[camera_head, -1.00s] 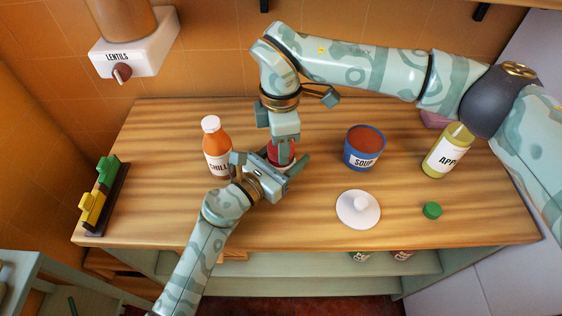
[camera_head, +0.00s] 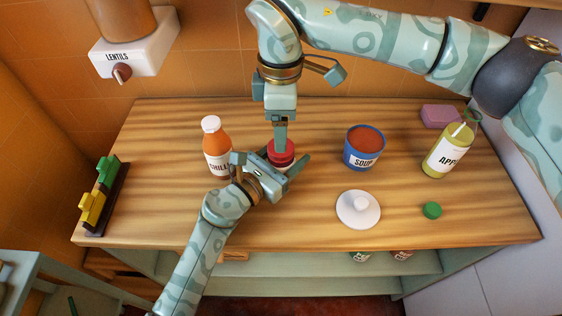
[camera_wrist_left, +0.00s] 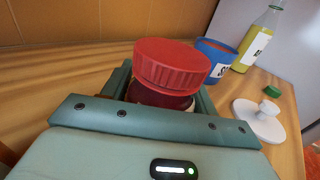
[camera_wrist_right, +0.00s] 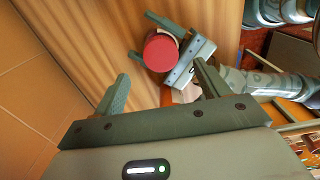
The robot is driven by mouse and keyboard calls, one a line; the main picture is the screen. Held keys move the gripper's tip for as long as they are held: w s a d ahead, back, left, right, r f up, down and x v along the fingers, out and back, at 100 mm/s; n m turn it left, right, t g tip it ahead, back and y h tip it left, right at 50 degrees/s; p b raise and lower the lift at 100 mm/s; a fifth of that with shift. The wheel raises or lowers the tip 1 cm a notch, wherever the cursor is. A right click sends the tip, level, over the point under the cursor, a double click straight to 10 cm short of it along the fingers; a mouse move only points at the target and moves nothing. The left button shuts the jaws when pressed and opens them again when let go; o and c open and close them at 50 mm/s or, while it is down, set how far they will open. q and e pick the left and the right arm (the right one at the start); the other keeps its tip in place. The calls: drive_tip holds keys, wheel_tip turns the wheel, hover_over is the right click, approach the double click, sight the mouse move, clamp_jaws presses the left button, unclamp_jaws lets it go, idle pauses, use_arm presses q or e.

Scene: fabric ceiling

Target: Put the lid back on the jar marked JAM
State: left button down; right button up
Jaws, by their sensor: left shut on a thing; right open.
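A ribbed red lid (camera_head: 281,150) sits on top of a jar with dark red contents, whose body shows in the left wrist view (camera_wrist_left: 158,97). The lid covers the jar's mouth there (camera_wrist_left: 172,64). No label on this jar is readable. My left gripper (camera_head: 269,166) is shut around the jar's body, with the jar upright on the counter. My right gripper (camera_head: 281,141) is open and empty just above the lid, pointing down. In the right wrist view the lid (camera_wrist_right: 161,53) lies beyond the open fingers, apart from them.
On the wooden counter (camera_head: 200,220) stand a CHILLI bottle (camera_head: 216,145), a blue SOUP jar (camera_head: 363,148) without its lid, and an apple bottle (camera_head: 447,152). A white knobbed lid (camera_head: 358,210) and a green cap (camera_head: 432,210) lie at the front right. A pink block (camera_head: 440,116) lies behind.

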wheel_tip(320, 180, up, 6)
drive_tip(key=shift+r, duration=0.25)
use_arm(q)
drive_tip(key=shift+c, duration=1.8)
unclamp_jaws()
drive_tip(key=v, duration=0.8)
drive_tip(key=shift+s+a+f, duration=0.1)
drive_tip(key=shift+s+a, duration=0.1)
drive_tip(key=shift+a, duration=0.05)
drive_tip(key=b+v, duration=0.1)
drive_tip(key=v, duration=0.6)
drive_tip(key=shift+s+a, duration=0.2)
drive_tip(key=shift+a, duration=0.05)
use_arm(e)
drive_tip(key=shift+w+f, duration=0.1)
drive_tip(key=shift+f, duration=0.6)
